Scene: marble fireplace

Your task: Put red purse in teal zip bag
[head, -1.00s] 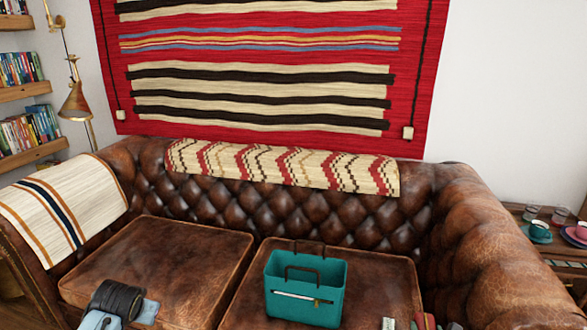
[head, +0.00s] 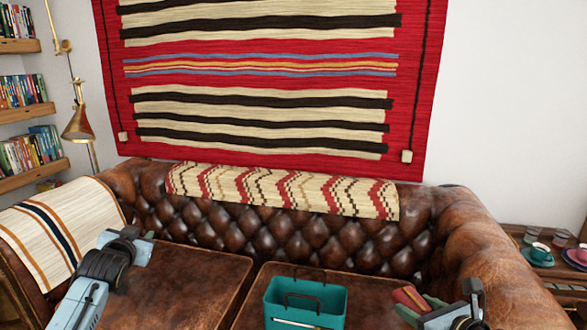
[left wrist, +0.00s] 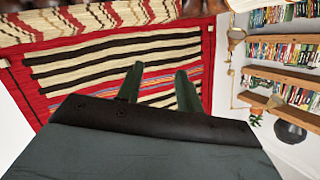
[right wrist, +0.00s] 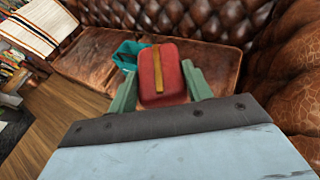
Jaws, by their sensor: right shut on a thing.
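The teal zip bag (head: 335,301) stands on the right seat cushion in the head view, with its dark handles up and its top open. It also shows behind the purse in the right wrist view (right wrist: 125,53). The red purse (right wrist: 172,82), with a tan strip, is between the fingers of my right gripper (right wrist: 160,92), which is shut on it. In the head view the purse (head: 404,297) is held to the right of the bag, apart from it. My left gripper (left wrist: 158,85) is open and empty, left of the bag.
The brown leather sofa (head: 190,287) has a tufted back and a high right arm (head: 500,245). A side table with cups (head: 541,252) stands at the right. A floor lamp (head: 78,122) and bookshelves are at the left. The left cushion is clear.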

